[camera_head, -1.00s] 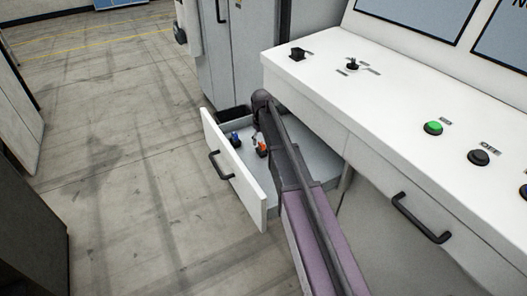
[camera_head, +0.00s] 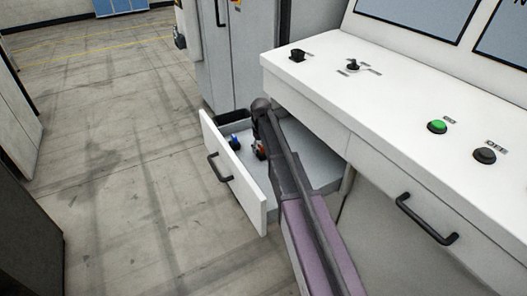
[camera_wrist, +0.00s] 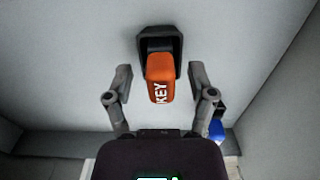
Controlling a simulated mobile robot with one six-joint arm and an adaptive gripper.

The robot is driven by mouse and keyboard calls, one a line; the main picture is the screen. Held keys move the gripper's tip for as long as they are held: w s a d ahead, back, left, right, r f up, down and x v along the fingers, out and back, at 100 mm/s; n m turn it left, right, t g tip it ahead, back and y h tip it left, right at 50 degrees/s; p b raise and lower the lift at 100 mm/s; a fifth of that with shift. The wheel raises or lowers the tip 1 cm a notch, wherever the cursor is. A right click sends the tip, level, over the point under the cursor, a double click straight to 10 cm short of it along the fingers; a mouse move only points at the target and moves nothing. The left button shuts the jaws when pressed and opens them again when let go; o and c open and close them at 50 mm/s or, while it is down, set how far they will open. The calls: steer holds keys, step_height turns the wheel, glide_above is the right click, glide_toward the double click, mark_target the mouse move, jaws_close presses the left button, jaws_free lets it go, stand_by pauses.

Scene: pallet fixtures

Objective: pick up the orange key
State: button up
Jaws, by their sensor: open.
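The orange key (camera_wrist: 160,80) is marked "KEY" in white and sits in a black holder (camera_wrist: 146,46) inside the open drawer (camera_head: 236,181). In the head view the key (camera_head: 261,152) shows as a small orange patch beside my arm. My gripper (camera_wrist: 160,82) is open in the wrist view, with one finger on each side of the key and a gap on both sides. In the head view my arm covers part of the drawer and hides most of the gripper.
A blue object (camera_wrist: 217,129) stands in the drawer to the right of my gripper; it also shows in the head view (camera_head: 234,140). The white console (camera_head: 400,100) overhangs the drawer's right side. A grey cabinet (camera_head: 235,60) stands behind. The floor at left is clear.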

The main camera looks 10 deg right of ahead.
mark_target(261, 145)
jaws_close()
steer(key=shift+r, duration=0.25)
step_height(261, 145, up, 4)
steer(key=p, duration=0.4)
steer(key=shift+f, duration=0.2)
steer(key=s, duration=1)
steer(key=s+r+p, duration=0.1)
steer(key=s, duration=0.5)
steer(key=shift+d, duration=0.25)
